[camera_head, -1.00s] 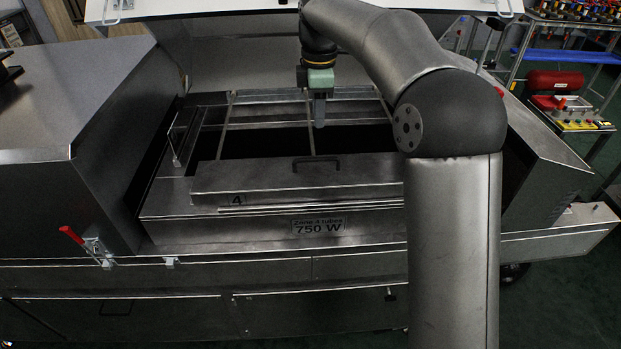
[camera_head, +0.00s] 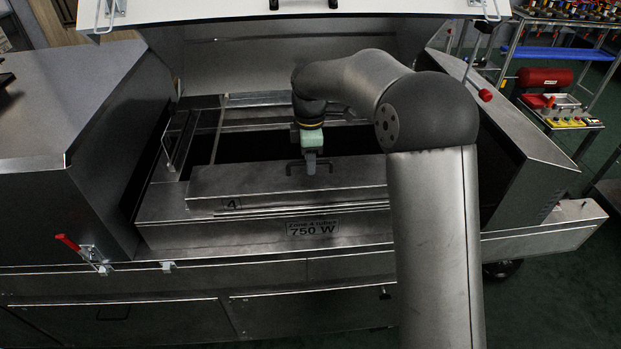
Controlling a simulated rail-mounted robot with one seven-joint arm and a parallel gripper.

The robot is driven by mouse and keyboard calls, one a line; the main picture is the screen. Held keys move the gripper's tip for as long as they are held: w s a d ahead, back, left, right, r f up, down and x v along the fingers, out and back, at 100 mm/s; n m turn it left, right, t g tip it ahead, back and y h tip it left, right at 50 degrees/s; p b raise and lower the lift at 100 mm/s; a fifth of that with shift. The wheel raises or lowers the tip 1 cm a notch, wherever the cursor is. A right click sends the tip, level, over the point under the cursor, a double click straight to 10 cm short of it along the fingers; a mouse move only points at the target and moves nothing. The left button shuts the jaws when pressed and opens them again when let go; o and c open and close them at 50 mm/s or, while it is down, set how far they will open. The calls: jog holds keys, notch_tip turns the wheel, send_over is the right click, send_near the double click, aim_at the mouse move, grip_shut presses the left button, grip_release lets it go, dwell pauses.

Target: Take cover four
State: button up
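Cover four (camera_head: 262,184) is a flat metal lid marked "4", lying across the front of the open dryer top. Its dark handle (camera_head: 293,167) stands up near the middle of its top. My gripper (camera_head: 311,170) points down at this handle, its fingers overlapping the handle's right part in the picture. I cannot tell whether it touches the handle or whether the fingers are open. My arm hides the right end of the cover.
A plate reading "Zone 4 tubes 750 W" (camera_head: 313,228) is on the front below the cover. Behind the cover is a dark opening with metal rails. A raised hood (camera_head: 250,60) stands at the back. Metal housings (camera_head: 70,130) flank the opening. A red-handled latch (camera_head: 68,242) is at front left.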

jog(key=shift+c, duration=0.4)
grip_shut()
jog(key=shift+r, duration=0.1)
dwell(0.9)
